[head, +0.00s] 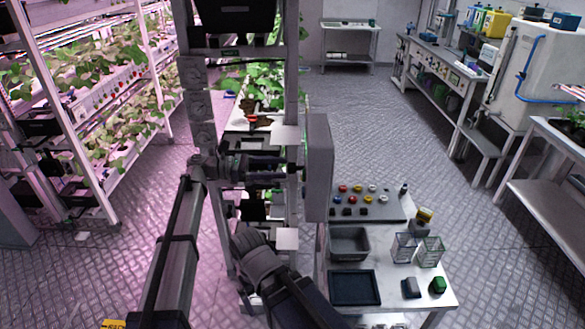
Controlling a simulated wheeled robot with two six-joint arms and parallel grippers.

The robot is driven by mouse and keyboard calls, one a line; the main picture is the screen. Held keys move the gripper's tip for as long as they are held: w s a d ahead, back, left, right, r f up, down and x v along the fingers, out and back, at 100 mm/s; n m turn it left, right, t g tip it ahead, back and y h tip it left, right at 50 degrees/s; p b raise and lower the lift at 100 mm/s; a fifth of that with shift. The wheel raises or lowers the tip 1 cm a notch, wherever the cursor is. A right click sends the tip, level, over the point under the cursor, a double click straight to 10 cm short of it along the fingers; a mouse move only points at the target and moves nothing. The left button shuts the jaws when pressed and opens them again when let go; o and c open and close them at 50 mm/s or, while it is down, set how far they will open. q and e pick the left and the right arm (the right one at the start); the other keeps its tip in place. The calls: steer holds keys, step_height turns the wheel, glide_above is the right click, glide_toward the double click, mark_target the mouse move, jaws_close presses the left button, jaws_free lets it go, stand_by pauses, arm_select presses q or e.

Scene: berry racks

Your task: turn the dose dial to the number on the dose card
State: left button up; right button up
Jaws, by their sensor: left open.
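My left arm rises from the lower left, and its gripper (282,165) points right at mid-height, open. Its tips are close to the left side of an upright grey box (320,168); I cannot tell whether they touch. The box is seen nearly edge-on. I cannot make out a dose dial or its numbers on it. No dose card can be picked out or read. My right gripper does not show.
A bench (400,297) at lower right holds a panel of coloured knobs (372,208), a grey bin (349,243), a dark tray (354,288) and clear containers (404,247). Plant racks (110,150) stand left. Open floor lies beyond the bench.

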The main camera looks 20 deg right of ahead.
mark_target(289, 168)
arm_select(q)
steer(key=shift+x, duration=1.8)
steer(key=shift+c, duration=0.2)
jaws_close()
